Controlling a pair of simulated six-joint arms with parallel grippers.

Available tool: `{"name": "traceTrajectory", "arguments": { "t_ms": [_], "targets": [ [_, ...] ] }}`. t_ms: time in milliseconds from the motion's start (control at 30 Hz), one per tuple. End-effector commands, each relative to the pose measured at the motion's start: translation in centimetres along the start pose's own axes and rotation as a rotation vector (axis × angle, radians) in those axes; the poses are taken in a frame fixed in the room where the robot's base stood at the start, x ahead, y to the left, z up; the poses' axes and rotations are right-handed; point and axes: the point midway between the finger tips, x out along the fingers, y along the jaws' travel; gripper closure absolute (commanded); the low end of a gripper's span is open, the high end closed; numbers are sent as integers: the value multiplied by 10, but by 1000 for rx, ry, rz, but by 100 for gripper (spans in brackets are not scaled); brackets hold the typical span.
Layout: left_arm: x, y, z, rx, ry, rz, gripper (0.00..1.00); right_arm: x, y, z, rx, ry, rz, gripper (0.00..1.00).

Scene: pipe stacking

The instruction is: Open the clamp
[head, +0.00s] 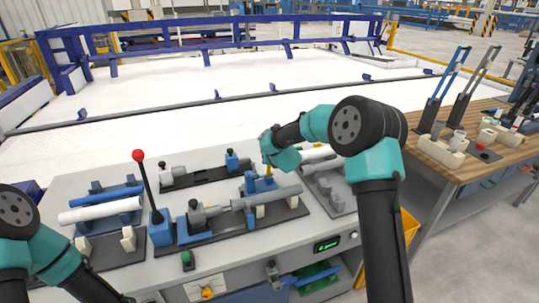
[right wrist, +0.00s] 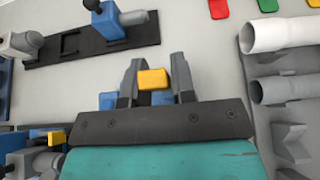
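A clamp station (head: 240,222) on the grey bench holds a grey pipe (head: 270,196) lying across it, with a blue clamp body (head: 258,187) at its far side. A yellow clamp handle (head: 268,170) shows just below my right gripper (head: 268,152). In the right wrist view, the two dark fingers of my right gripper (right wrist: 154,78) stand apart with the yellow handle (right wrist: 153,79) between them. I cannot tell whether both fingers press on it. The lower clamp is partly hidden behind the gripper. My left arm is at the lower left; its gripper is out of the picture.
A red-knobbed lever (head: 139,156) stands up left of the clamp. A white pipe (head: 100,210) lies on a left rack. A pipe rack (right wrist: 270,100) lies to the right. A wooden table (head: 460,166) stands farther right. Bare bench shows in front of the station.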

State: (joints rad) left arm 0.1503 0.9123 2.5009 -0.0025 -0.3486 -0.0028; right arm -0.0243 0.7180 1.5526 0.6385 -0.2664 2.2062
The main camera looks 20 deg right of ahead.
Motion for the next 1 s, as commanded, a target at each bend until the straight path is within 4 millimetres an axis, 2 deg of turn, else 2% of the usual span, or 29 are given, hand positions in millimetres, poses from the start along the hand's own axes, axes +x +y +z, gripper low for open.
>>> {"name": "traceTrajectory", "arguments": {
  "t_ms": [33, 233, 567, 767, 1000],
  "targets": [
    [0, 0, 0, 0, 0, 0, 57, 0, -1, -2, 1, 3, -2, 72],
    [0, 0, 0, 0, 0, 0, 57, 0, 0, 0, 0, 0, 0, 53],
    [0, 0, 0, 0, 0, 0, 57, -3, 1, 1, -1, -2, 1, 53],
    [0, 0, 0, 0, 0, 0, 57, -19, 1, 2, -1, -3, 1, 53],
    [0, 0, 0, 0, 0, 0, 57, -57, 1, 2, -1, -4, 1, 53]
  ]
}}
